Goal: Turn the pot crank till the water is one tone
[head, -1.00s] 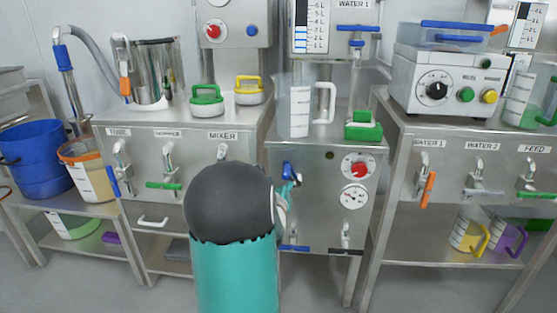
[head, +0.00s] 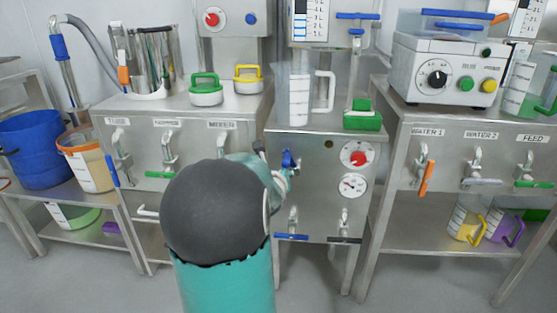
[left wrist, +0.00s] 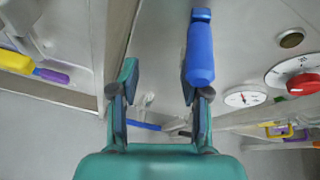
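A blue-handled crank (head: 288,159) is on the front panel of the middle steel cabinet. Its blue grip also shows in the left wrist view (left wrist: 200,48), pointing towards me. My left gripper (left wrist: 158,88) is open, its two teal fingers wide apart. The blue grip lies at the right finger, overlapping its tip; I cannot tell whether they touch. In the head view my left gripper (head: 276,160) is beside the crank, mostly hidden by my own arm. No water tone can be made out. My right gripper is not in view.
A red knob (head: 358,158) and a dial (head: 353,185) are right of the crank. A clear jug (head: 299,98) and a green block (head: 362,117) stand on the cabinet top. A steel pot (head: 147,60) stands on the left bench. Blue and black handles are low on the panel.

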